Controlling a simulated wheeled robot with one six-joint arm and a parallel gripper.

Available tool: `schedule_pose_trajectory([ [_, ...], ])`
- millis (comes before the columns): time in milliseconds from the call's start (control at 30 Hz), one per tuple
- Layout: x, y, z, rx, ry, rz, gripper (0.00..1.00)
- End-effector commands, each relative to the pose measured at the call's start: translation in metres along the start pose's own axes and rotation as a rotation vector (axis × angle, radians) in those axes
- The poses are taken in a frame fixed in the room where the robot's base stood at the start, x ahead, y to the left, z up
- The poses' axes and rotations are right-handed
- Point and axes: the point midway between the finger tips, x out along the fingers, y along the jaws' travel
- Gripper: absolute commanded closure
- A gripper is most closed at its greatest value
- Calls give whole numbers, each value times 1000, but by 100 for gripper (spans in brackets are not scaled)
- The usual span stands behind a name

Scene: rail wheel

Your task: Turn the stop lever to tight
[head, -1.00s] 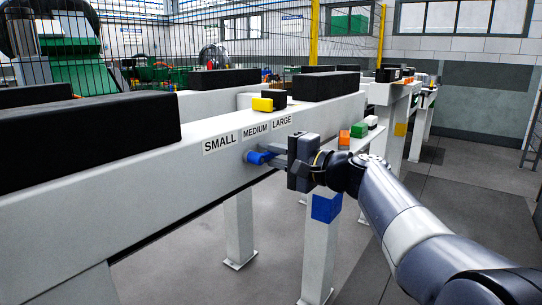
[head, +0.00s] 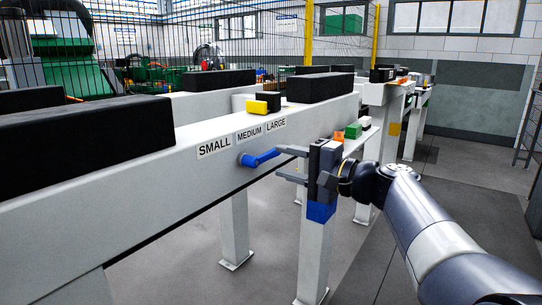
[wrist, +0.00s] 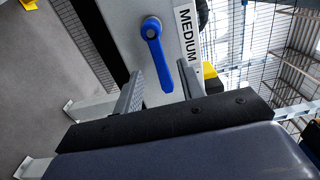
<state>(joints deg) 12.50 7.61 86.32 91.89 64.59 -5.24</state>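The blue stop lever (head: 262,158) is mounted on the side of the white rail beam, below the labels. In the head view its handle points right and slightly up from its pivot. My gripper (head: 278,163) is open, just right of the lever, with its two fingers apart. In the wrist view the lever (wrist: 158,55) hangs down from its pivot, and its free end lies between the fingertips (wrist: 159,68), with gaps visible on both sides. The labels read SMALL (head: 214,147), MEDIUM (head: 249,133) and LARGE (head: 276,124); no label reading tight shows.
The white beam (head: 90,200) carries black blocks (head: 117,129) and a yellow block (head: 257,107) on top. Small orange and green blocks (head: 353,131) sit to the right. The grey floor at right is open.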

Motion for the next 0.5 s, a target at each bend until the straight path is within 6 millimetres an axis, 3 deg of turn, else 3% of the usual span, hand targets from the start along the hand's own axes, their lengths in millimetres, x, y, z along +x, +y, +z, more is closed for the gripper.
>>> schedule_pose_trajectory([
  [200,-36,-1,-1,-1,3,0,62],
  [500,-50,0,0,-1,-1,0,62],
])
